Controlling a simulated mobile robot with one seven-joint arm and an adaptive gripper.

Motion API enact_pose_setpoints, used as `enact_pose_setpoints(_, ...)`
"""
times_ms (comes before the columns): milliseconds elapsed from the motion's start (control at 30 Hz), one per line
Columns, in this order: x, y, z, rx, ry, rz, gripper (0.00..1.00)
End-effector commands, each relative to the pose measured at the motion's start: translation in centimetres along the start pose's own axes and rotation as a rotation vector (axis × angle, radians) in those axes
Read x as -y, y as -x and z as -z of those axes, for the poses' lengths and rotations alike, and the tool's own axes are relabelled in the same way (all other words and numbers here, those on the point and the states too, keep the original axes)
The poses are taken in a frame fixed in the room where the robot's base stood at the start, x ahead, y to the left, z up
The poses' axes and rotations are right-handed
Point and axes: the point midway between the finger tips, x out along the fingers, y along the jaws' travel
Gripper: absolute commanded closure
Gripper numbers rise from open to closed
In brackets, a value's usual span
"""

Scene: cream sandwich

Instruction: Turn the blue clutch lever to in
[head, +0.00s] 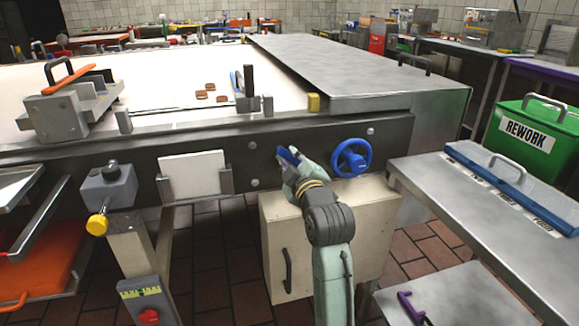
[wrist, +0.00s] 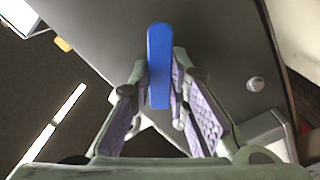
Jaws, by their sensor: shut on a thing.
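The blue clutch lever (head: 287,156) is on the dark front panel of the long conveyor table, left of a blue handwheel. In the wrist view the lever (wrist: 159,50) is a blue bar with rounded ends, running up and down the picture. My gripper (head: 291,167) is at the panel with its fingers closed around the lever. In the wrist view the two padded fingers of my gripper (wrist: 161,80) press on the lever from both sides. The lever's pivot and any in or out marks are hidden or too small to read.
The blue handwheel (head: 351,157) sits close to the right of my gripper. A white card (head: 193,175) is in a holder to the left. A beige cabinet (head: 272,235) stands below. A steel side table (head: 480,220) is at the right, near a green REWORK bin (head: 528,133).

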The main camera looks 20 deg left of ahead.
Motion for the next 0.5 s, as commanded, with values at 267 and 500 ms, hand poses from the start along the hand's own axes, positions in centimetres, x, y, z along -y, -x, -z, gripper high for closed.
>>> enact_pose_setpoints(267, -0.29, -0.01, -0.02, 0.0, 0.113, -0.002, 1.0)
enact_pose_setpoints(500, -0.37, -0.02, 0.04, 0.0, 0.145, -0.001, 1.0)
